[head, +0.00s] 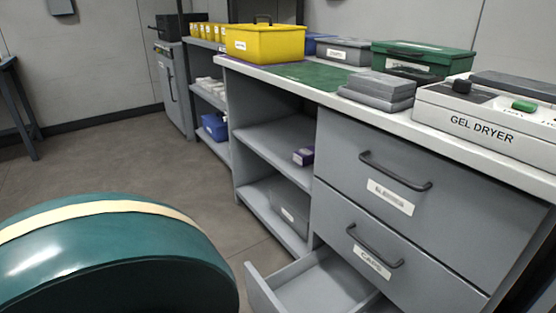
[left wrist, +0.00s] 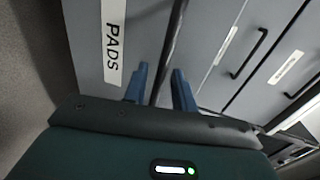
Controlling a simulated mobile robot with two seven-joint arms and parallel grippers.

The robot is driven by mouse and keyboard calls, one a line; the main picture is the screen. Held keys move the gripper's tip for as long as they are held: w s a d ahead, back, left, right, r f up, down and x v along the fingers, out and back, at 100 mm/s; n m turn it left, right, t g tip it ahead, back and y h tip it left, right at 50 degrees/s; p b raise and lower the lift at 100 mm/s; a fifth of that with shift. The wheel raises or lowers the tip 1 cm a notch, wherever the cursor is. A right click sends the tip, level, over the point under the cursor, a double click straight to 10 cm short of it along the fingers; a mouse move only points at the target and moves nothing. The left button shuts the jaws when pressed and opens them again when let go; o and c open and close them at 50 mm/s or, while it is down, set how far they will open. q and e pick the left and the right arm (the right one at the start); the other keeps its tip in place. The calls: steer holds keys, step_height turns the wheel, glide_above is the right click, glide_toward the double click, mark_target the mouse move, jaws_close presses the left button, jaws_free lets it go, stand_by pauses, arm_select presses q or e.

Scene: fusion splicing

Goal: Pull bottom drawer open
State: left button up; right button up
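The bottom drawer (head: 325,285) stands pulled out from the cabinet in the head view, with its empty grey inside showing; its front is below the frame. In the left wrist view a grey front labelled PADS (left wrist: 85,55) fills the left side, apparently this drawer's front. A dark bar (left wrist: 178,28), apparently its handle, runs beside the label. My left gripper (left wrist: 161,70) has its blue fingers on either side of this bar, with gaps visible, so it looks open and not clamped. My right gripper is in neither view.
Two upper drawers (head: 430,190) are shut, with dark handles (head: 395,170). Open shelves (head: 275,135) stand to their left. The counter holds a gel dryer (head: 485,125), a yellow box (head: 264,43) and a green case (head: 425,55). The floor (head: 120,130) left of the cabinet is clear.

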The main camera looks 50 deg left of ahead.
arm_select(q)
steer(key=shift+o, duration=0.3)
steer(key=shift+s, duration=0.1)
steer(key=p+v, duration=0.2)
steer(key=v, duration=1.1)
steer(key=shift+p, duration=0.4)
steer(key=shift+a, duration=0.1)
